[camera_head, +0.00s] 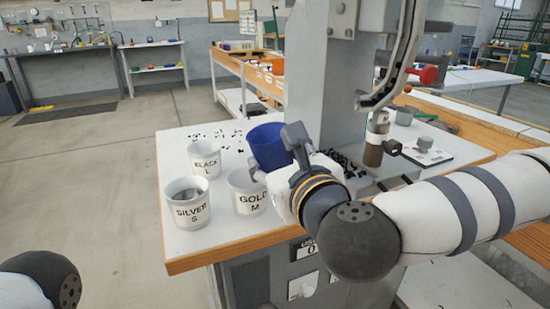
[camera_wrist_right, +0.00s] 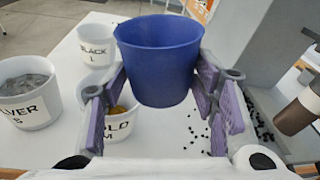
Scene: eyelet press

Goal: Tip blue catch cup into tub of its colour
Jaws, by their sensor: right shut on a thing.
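My right gripper (camera_head: 277,156) is shut on the blue catch cup (camera_head: 268,143), holding it above the table near the press. In the right wrist view the cup (camera_wrist_right: 160,62) sits between both finger pads, its open mouth up. Its contents cannot be made out. Three white tubs stand to its left and below: the BLACK L tub (camera_head: 205,161), the SILVER S tub (camera_head: 188,211) with grey pieces inside, and the GOLD M tub (camera_head: 246,201). The GOLD tub is partly behind the gripper; gold pieces show inside it in the wrist view. My left gripper is out of view.
Small black pieces (camera_head: 228,132) lie scattered on the white table (camera_head: 172,148), with more by the press base. The grey press column (camera_head: 322,80) stands just right of the cup. A brown-and-grey cylinder (camera_head: 375,140) is at the press.

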